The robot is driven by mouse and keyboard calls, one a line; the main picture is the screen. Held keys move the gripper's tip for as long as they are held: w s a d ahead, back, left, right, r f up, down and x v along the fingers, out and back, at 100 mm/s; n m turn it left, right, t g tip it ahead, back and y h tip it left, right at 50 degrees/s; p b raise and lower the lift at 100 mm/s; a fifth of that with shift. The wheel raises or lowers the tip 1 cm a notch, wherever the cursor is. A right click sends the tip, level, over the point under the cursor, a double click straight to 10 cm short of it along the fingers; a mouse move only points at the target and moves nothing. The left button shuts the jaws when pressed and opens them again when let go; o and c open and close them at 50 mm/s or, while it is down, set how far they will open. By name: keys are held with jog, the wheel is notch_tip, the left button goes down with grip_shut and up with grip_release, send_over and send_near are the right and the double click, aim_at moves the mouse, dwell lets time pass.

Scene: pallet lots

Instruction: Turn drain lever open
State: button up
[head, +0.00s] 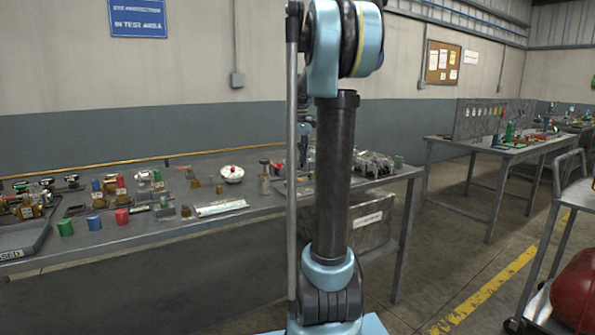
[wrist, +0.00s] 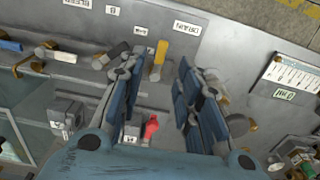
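In the wrist view, my gripper (wrist: 157,72) is open, with its two blue fingers spread wide. A yellow lever handle (wrist: 158,58) stands in the gap between the fingertips, closer to the left finger; I see no clear contact. A white label (wrist: 187,28), upside down in this view and seeming to read DRAIN, lies just beyond and right of the yellow handle. A dark grey handle (wrist: 116,49) is left of the left fingertip. In the head view my arm hides most of the gripper and the levers.
More handles, one white (wrist: 62,56) and one blue (wrist: 9,45), sit farther left. A red part (wrist: 151,126) lies below the gap. A ruled white plate (wrist: 292,74) is at right. In the head view, the bench (head: 150,240) carries several fittings; a second bench (head: 500,150) stands right.

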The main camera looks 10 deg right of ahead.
jog(key=shift+r, duration=3)
